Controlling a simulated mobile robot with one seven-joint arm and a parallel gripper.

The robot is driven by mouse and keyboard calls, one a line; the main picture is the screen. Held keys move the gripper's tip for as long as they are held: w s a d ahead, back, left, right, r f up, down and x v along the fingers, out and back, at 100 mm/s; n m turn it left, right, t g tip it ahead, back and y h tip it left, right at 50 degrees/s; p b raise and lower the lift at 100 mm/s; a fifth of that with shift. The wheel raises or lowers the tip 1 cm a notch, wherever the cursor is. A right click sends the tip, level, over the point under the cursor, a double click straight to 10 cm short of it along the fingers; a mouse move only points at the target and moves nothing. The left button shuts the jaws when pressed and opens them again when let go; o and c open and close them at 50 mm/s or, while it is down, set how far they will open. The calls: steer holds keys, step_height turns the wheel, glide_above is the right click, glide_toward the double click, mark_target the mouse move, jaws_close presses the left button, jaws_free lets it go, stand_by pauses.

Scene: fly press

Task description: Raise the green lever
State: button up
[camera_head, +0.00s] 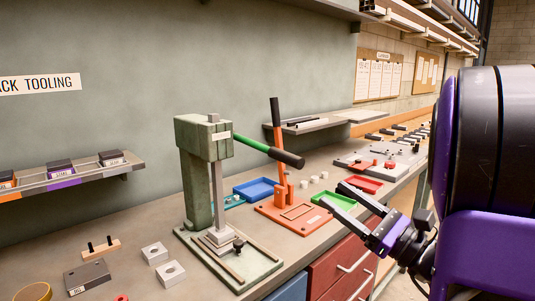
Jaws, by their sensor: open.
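The green lever (252,144) sticks out to the right from the head of the green press (193,135) and slopes slightly down to a dark grip (287,157). The press stands upright on its green base plate on the bench. My gripper (340,194) is at the right, open and empty, with its two dark fingers pointing left. It is to the right of and lower in the picture than the lever's grip, apart from it. My purple and black arm fills the right edge.
An orange press (280,180) with an upright dark-tipped handle stands just behind the lever's grip. Blue (256,188), green (338,204) and red (365,184) trays lie nearby. Metal blocks (155,253) lie at the front left. A wall shelf (80,176) holds labelled blocks.

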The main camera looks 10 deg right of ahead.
glide_toward(273, 147)
steer(key=shift+y, duration=0.3)
steer(key=x, duration=0.8)
steer(key=shift+w+a+f+p, duration=0.1)
steer(key=shift+w+f+p, duration=0.05)
steer(key=shift+p, duration=0.2)
jaws_close()
stand_by(0.9)
